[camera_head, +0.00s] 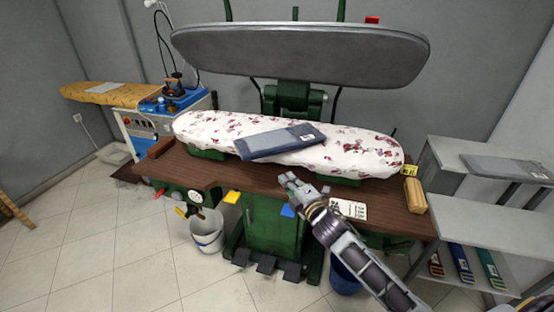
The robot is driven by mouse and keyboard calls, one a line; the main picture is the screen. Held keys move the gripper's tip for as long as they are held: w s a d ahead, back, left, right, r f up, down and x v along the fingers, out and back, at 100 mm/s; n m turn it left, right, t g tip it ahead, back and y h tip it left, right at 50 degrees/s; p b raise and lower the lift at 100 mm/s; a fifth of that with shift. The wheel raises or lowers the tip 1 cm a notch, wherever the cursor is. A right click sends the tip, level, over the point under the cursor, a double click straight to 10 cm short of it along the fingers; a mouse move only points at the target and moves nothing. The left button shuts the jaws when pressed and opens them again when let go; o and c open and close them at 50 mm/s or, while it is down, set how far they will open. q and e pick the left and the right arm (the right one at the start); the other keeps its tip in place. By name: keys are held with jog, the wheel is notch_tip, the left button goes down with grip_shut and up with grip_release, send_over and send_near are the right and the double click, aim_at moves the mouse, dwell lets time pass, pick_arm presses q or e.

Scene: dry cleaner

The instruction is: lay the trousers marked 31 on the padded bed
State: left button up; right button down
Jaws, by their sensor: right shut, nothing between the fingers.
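Folded blue-grey trousers (270,143) with a small white tag at their right end lie at a slant on the flowered padded bed (350,150) of the press. The tag's number is too small to read. My right gripper (287,181) is shut and empty, in front of the bed over the wooden table edge, apart from the trousers. A second folded grey garment (500,165) with a white tag lies on the shelf at the right. My left gripper is out of view.
The press's grey upper plate (300,55) is raised above the bed. A white card (348,208) and a tan block (415,195) lie on the wooden table (240,184). A bucket (207,232) stands on the floor. An ironing board (115,95) stands at the back left.

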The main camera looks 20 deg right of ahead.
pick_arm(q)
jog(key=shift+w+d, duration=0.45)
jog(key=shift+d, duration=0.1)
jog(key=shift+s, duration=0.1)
